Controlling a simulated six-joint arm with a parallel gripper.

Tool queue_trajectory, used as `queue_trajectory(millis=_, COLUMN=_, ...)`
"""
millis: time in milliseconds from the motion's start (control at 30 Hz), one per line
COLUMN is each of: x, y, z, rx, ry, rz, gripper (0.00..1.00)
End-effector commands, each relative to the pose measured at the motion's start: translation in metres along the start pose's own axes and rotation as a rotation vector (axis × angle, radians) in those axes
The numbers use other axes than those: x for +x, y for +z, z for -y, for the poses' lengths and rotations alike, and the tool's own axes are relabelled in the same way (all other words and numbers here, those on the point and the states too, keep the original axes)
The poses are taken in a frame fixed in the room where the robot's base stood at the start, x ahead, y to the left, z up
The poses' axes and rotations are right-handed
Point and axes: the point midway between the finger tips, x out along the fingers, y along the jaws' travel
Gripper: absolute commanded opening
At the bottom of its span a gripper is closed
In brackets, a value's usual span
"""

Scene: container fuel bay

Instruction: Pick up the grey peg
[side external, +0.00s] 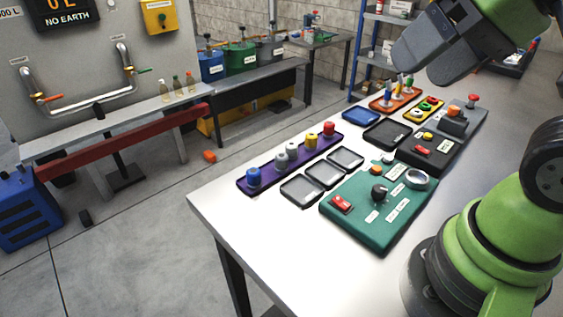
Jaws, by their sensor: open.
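A grey peg (281,164) stands upright in the purple tray (266,180) on the white table. A second, paler grey peg (292,150) stands just behind it. A blue peg (253,177) is at the tray's near end, and a yellow-orange peg (311,142) and a red peg (329,129) are at the far end. My gripper (422,62) is open and empty, high above the table at the upper right. It is well apart from the pegs, up and to their right.
Three small grey trays (302,189) lie right of the purple tray. A green panel (360,222) with knobs and switches is in front of my arm. Behind are a blue tray (361,117), a black tray (387,135), an orange tray (386,106) with pegs and a black control panel (441,146).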

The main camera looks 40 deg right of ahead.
Motion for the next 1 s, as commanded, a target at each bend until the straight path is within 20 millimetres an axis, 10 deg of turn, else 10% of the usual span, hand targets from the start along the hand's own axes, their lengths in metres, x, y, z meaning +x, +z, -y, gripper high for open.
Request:
queue_trajectory(millis=267, x=0.052, y=-0.061, z=0.000, rx=0.106, ry=0.194, rz=0.059, gripper=0.63)
queue_trajectory(millis=500, x=0.135, y=-0.103, z=-0.002, rx=0.171, ry=0.351, rz=0.070, gripper=0.63)
queue_trajectory(millis=800, x=0.254, y=-0.108, z=-0.012, rx=0.209, ry=0.471, rz=0.065, gripper=0.63)
queue_trajectory(millis=1000, x=0.293, y=-0.099, z=-0.018, rx=0.218, ry=0.496, rz=0.062, gripper=0.63)
